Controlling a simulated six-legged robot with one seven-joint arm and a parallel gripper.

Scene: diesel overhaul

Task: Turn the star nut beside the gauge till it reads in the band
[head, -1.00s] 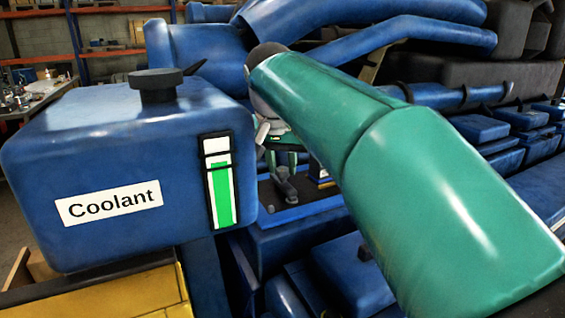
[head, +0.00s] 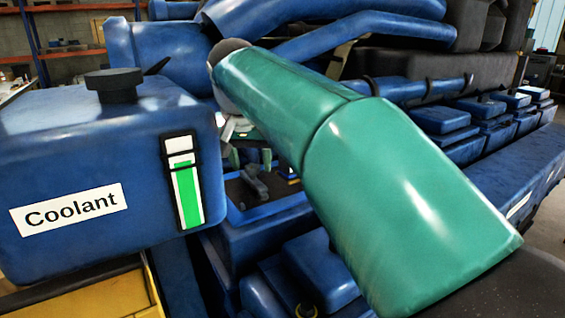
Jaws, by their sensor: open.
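No star nut can be made out in the head view. The only gauge-like thing that shows is a tall sight strip (head: 186,190) on the coolant tank, with a green column below a white top and black cross lines; I cannot tell if it is the task's gauge. My green arm crosses the middle and hides what lies behind it. My gripper (head: 251,158) shows small beyond the arm, its green fingers apart, above a dark-floored blue tray. I see nothing held between them.
The blue coolant tank (head: 105,170) with a black cap (head: 114,84) fills the left, above a yellow block (head: 85,295). The blue tray (head: 268,213) holds dark parts. Blue pipes (head: 330,15) run overhead. Blue engine covers (head: 445,118) line the right; open floor shows at far right.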

